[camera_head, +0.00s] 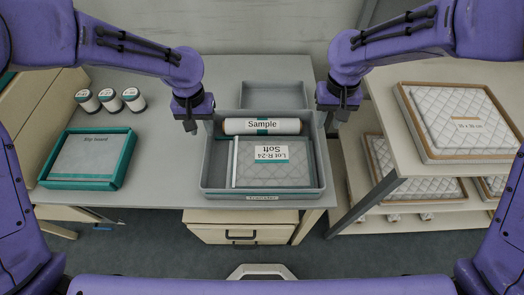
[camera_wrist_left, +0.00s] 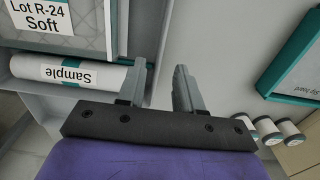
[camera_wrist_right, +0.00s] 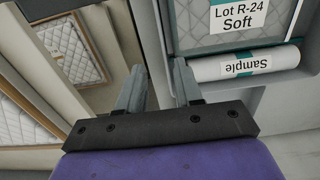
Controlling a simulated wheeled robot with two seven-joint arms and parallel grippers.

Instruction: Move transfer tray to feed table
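The grey transfer tray (camera_head: 262,194), labelled on its front, sits near the front edge of a grey table (camera_head: 160,180). It holds a white roll marked Sample (camera_head: 262,126) at the back and a quilted pad marked Lot R-24 Soft (camera_head: 300,170) in front. My left gripper (camera_head: 190,128) is open at the tray's left wall; in the left wrist view its fingers (camera_wrist_left: 163,88) are apart, seemingly either side of the wall. My right gripper (camera_head: 337,118) is open at the right wall; its fingers (camera_wrist_right: 160,88) are also apart. Contact is unclear. No surface is readably labelled feed table.
A teal-edged tray (camera_head: 88,160) and several small white rolls (camera_head: 109,100) stand at the left. An empty grey bin (camera_head: 273,93) is behind the transfer tray. A shelved bench (camera_head: 400,130) at the right carries wood-framed quilted pads (camera_head: 458,118). Grey table surface is clear left of the tray.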

